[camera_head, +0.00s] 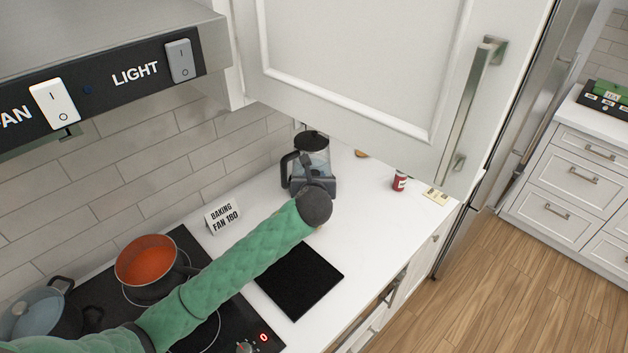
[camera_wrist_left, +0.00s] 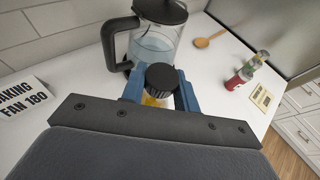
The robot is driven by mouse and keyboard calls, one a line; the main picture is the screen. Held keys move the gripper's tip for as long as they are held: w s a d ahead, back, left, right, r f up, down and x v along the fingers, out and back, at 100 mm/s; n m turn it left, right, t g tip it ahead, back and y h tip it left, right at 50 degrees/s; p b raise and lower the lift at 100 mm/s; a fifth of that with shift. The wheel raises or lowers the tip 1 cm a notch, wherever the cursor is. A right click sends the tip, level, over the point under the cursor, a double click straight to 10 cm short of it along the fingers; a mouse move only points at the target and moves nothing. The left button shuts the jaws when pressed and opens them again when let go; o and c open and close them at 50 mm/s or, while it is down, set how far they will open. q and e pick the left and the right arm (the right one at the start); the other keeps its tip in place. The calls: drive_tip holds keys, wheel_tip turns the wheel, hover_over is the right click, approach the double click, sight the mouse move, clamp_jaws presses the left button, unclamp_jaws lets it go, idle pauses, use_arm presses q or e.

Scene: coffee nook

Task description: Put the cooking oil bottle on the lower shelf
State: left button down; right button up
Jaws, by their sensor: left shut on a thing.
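My left gripper (camera_wrist_left: 160,92) is shut on a bottle with a black cap (camera_wrist_left: 161,77) and yellow contents, which I take to be the cooking oil bottle. Its two blue fingers stand on either side of the bottle, just in front of the kettle-like glass jug. In the head view my green left arm reaches across the counter, and its dark wrist (camera_head: 314,207) hides most of the gripper and the bottle. I cannot tell whether the bottle touches the counter. No lower shelf can be made out. My right gripper is out of view.
The glass jug (camera_head: 313,150) stands by the wall. A white cabinet door (camera_head: 350,60) hangs above the counter. A red can (camera_head: 399,181), a sign (camera_head: 222,214), a black mat (camera_head: 300,280) and an orange pot (camera_head: 147,258) are around.

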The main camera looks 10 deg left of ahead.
use_arm(q)
drive_tip(key=shift+f, duration=0.55)
drive_tip(key=c, duration=1.4)
unclamp_jaws()
drive_tip(key=shift+f, duration=0.1)
drive_tip(key=o, duration=0.3)
drive_tip(key=shift+o, duration=0.2)
